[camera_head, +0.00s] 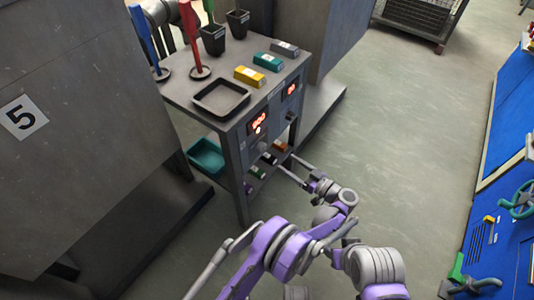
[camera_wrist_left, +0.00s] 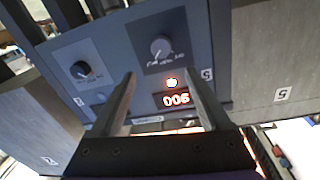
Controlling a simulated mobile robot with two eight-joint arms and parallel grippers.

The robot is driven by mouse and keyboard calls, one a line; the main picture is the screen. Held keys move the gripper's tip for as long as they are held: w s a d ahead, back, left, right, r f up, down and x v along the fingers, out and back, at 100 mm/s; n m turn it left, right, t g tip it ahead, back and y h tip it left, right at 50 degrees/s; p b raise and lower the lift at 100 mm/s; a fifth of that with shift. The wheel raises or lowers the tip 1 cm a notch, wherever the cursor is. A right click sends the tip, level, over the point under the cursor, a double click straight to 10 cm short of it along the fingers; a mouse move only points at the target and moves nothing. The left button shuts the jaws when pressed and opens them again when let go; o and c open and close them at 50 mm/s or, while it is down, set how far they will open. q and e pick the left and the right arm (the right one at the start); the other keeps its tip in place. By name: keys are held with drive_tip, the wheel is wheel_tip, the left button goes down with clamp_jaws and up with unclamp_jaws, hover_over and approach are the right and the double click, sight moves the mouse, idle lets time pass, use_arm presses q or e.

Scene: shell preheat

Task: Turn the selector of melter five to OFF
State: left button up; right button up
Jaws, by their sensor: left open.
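The unit marked 5 has a lit orange-red display (camera_head: 258,122) on the front panel of the small table. Below it sits a grey round selector knob (camera_head: 261,147), partly hard to make out. In the left wrist view the same selector (camera_wrist_left: 160,48) is seen upside down, with a lit red lamp and display beside it; its pointer and labels are too small to read. My left gripper (camera_head: 290,165) is open and empty, just in front of the panel and apart from the selector. In the wrist view its two fingers (camera_wrist_left: 165,80) point towards the panel, either side of the display.
A second selector (camera_wrist_left: 80,70) and display (camera_head: 291,88) sit beside the first. The table holds a black tray (camera_head: 221,98), coloured boxes and cups; its lower shelf holds small boxes. A grey cabinet (camera_head: 75,130) marked 5 stands left. Open floor lies right.

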sight(264, 149)
use_arm(q)
drive_tip(key=x, duration=0.5)
drive_tip(key=b+x, duration=0.1)
drive_tip(key=x, duration=0.4)
drive_tip(key=shift+a+f, duration=0.2)
drive_tip(key=shift+a, duration=0.15)
clamp_jaws()
